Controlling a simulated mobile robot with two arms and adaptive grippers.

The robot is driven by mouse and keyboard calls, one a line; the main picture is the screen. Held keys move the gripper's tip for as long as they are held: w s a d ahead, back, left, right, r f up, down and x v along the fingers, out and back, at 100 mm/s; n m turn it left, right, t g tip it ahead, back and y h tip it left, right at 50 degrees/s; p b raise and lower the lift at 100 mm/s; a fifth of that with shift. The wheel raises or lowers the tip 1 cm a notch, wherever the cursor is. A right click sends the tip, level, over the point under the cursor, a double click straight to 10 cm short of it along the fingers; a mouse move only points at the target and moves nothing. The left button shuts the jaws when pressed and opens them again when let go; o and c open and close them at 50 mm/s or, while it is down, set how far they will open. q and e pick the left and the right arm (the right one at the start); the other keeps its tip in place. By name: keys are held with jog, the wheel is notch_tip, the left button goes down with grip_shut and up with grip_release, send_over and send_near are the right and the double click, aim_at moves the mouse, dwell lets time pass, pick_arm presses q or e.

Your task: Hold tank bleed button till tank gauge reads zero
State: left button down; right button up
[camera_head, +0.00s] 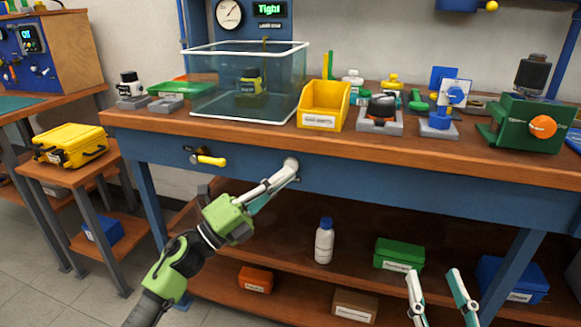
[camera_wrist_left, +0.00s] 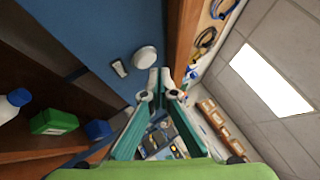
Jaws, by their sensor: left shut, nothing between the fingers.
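A round white button (camera_head: 291,163) sits on the blue front rail of the bench. It also shows in the left wrist view (camera_wrist_left: 145,56), just beyond the fingertips. My left gripper (camera_head: 286,175) is shut and empty, its tips right by the button; I cannot tell whether they touch it. In the left wrist view the closed fingers (camera_wrist_left: 160,76) point toward the rail. A round gauge (camera_head: 229,13) is on the blue panel behind the tank; its reading is too small to tell. My right gripper (camera_head: 436,271) is open and empty at the lower right.
A yellow-handled valve (camera_head: 209,160) sticks out of the rail left of the button. A clear tank (camera_head: 220,101), a yellow bin (camera_head: 325,103) and several fittings crowd the benchtop. A white bottle (camera_head: 324,243) and boxes stand on the shelf below.

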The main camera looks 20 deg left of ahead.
dwell(0.4)
pick_arm(q)
jog(key=shift+w, duration=0.4)
pick_arm(e)
jog(key=shift+r, duration=0.25)
pick_arm(q)
jog(key=shift+w, duration=0.5)
pick_arm(e)
jog(key=shift+s+r+t, duration=0.15)
jog(key=shift+r+t, duration=0.35)
jog(key=shift+r, duration=0.1)
jog(key=shift+s+f, duration=0.1)
jog(key=shift+f, duration=0.05)
dwell(0.5)
jog(key=shift+r, duration=0.25)
dwell(0.7)
pick_arm(q)
jog(key=shift+s, duration=0.9)
pick_arm(e)
jog(key=shift+w+f+g, duration=0.2)
jog(key=shift+f+g, duration=0.25)
jog(key=shift+f, duration=0.4)
jog(key=shift+w+f+g, duration=0.15)
jog(key=shift+f+g, duration=0.3)
jog(key=shift+f, duration=0.35)
